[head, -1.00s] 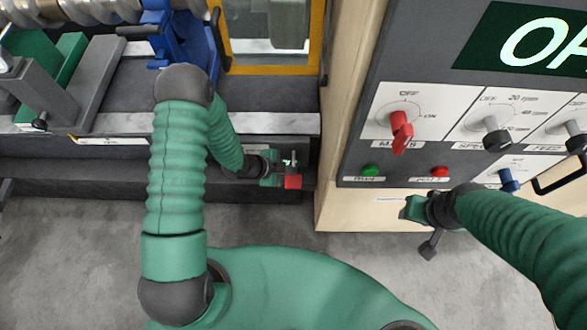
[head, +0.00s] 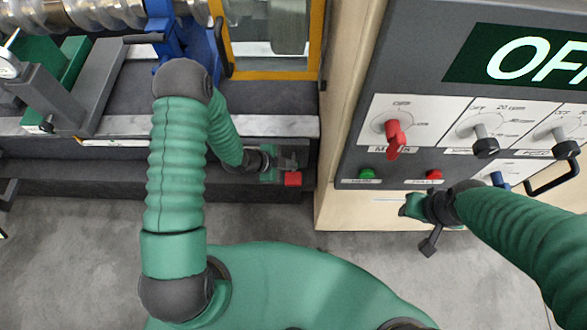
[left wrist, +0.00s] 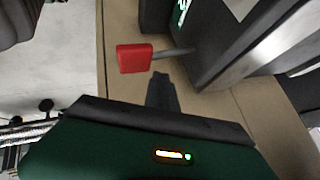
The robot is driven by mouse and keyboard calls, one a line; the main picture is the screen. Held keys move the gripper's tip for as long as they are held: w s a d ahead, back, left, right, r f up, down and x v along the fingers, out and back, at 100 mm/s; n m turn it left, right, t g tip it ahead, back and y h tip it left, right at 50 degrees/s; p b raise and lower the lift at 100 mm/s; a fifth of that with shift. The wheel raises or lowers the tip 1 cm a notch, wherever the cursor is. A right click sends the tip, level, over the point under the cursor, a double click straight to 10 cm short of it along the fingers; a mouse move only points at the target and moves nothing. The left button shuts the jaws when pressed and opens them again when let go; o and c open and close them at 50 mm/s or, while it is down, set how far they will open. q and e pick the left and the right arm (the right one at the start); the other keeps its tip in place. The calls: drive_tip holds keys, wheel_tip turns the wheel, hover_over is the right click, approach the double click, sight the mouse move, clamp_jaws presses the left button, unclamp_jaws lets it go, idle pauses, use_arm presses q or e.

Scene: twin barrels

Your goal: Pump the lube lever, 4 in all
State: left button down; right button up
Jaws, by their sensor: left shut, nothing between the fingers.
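The lube lever's red handle (head: 292,179) shows low on the machine base in the head view, just below my left gripper's fingers. In the left wrist view the red handle (left wrist: 135,58) sits at the end of a thin grey rod that runs right to a dark block. My left gripper (head: 288,160) is shut and empty; its dark fingers (left wrist: 162,92) point toward the rod, close below it in the picture. I cannot tell whether they touch. My right gripper (head: 410,208) hangs below the control panel, apart from it; its jaw opening is not clear.
The control panel (head: 440,85) on the right carries a red switch (head: 395,138), dark knobs, and green (head: 367,174) and red (head: 434,174) buttons. A beige cabinet wall (head: 350,100) stands right of the lever. Bare floor (head: 80,260) lies in front of the base.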

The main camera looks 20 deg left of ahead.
drive_tip(key=p+v, duration=0.2)
drive_tip(key=w+p+v, duration=0.1)
drive_tip(key=p+v, duration=0.1)
drive_tip(key=shift+r, duration=0.15)
idle(0.4)
idle(0.5)
